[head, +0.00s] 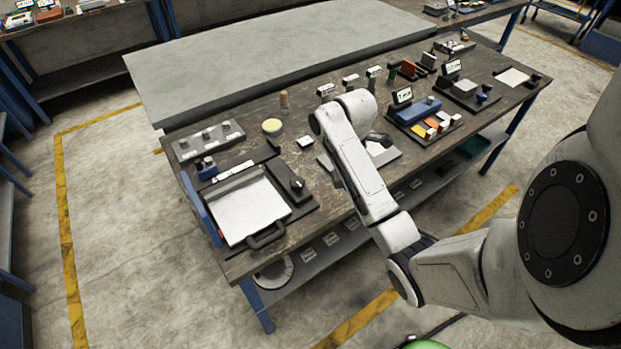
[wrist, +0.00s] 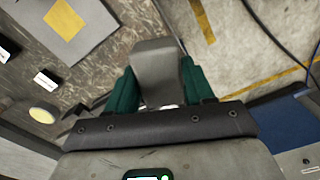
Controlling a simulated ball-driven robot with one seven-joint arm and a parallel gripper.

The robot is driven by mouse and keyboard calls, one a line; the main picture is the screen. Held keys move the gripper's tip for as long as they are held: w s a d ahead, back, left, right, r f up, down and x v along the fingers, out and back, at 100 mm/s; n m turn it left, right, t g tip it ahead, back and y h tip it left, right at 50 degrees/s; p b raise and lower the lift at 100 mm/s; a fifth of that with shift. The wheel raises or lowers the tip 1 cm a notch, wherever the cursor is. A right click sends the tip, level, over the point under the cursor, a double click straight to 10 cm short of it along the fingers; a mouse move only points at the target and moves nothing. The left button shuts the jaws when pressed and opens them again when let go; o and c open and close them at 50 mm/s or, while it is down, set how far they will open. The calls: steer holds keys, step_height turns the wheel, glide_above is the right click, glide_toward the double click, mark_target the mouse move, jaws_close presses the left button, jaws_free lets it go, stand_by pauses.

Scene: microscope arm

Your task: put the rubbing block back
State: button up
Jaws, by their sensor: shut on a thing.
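In the wrist view my gripper (wrist: 160,85) has its two green fingers closed on a grey block (wrist: 156,62), which I take to be the rubbing block. The block sticks out beyond the fingers, and its lower part is hidden by the gripper body. In the head view my arm covers most of the gripper, over the front part of the workbench (head: 325,195), and I cannot make out the block there. The place where the block belongs cannot be told from these frames.
A grey board (head: 388,158) with a sheet on it lies beneath my arm. A blue block (head: 418,110) and coloured pieces (head: 437,125) stand at the right.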

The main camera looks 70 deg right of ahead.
steer(key=w+d+f+b, duration=0.4)
steer(key=w+f+b, duration=0.1)
steer(key=w+b, duration=0.35)
steer(key=b, duration=0.3)
glide_above(315, 181)
steer(key=f, duration=0.3)
steer(key=shift+s+a+f, duration=0.25)
steer(key=shift+s+f, duration=0.05)
steer(key=shift+w+d+f, duration=0.15)
steer(key=shift+w+f, duration=0.1)
steer(key=shift+f, duration=0.1)
steer(key=shift+w+d+f, duration=0.1)
steer(key=shift+w+f, duration=0.05)
steer(key=shift+f, duration=1.65)
steer(key=shift+f, duration=0.1)
steer(key=o, duration=1)
